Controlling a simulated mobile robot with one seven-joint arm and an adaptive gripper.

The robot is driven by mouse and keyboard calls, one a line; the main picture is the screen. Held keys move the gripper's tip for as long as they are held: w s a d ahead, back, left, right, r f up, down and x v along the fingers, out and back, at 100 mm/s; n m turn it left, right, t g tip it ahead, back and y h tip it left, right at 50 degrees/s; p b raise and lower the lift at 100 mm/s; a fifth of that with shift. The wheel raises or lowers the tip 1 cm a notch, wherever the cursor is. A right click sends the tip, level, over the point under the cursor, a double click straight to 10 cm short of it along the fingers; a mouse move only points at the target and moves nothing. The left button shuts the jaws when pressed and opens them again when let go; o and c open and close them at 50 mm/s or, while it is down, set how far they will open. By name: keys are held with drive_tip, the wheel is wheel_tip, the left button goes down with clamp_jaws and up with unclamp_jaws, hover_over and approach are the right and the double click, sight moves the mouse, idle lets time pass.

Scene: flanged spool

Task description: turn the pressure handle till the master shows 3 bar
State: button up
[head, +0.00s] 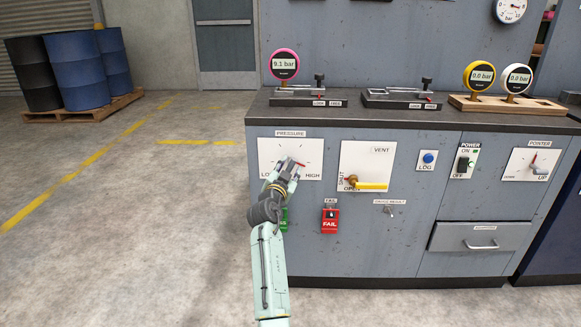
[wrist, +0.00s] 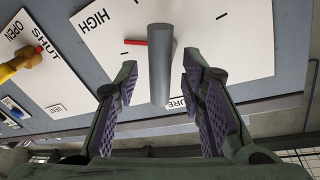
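The pressure handle is a grey bar (wrist: 160,65) with a red pointer (wrist: 133,42), on a white plate (head: 265,150) marked PRESSURE, LOW and HIGH. In the head view the red pointer (head: 300,164) points right and slightly up, on the HIGH side. My gripper (head: 289,166) is at the handle and hides most of it there. In the wrist view my gripper (wrist: 159,82) is open, with the bar between its fingers and a gap on each side. A pink-rimmed gauge (head: 285,64) reads 9.1 bar; I cannot see a label naming it the master.
Right of the pressure plate is the VENT plate (head: 382,158) with a yellow lever (head: 371,186). A green tag (head: 284,219) and a red FAIL tag (head: 330,219) hang below. Yellow (head: 479,77) and white (head: 516,78) gauges read 0.0.

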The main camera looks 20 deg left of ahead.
drive_tip(key=shift+w, duration=0.7)
drive_tip(key=shift+c, duration=0.2)
clamp_jaws()
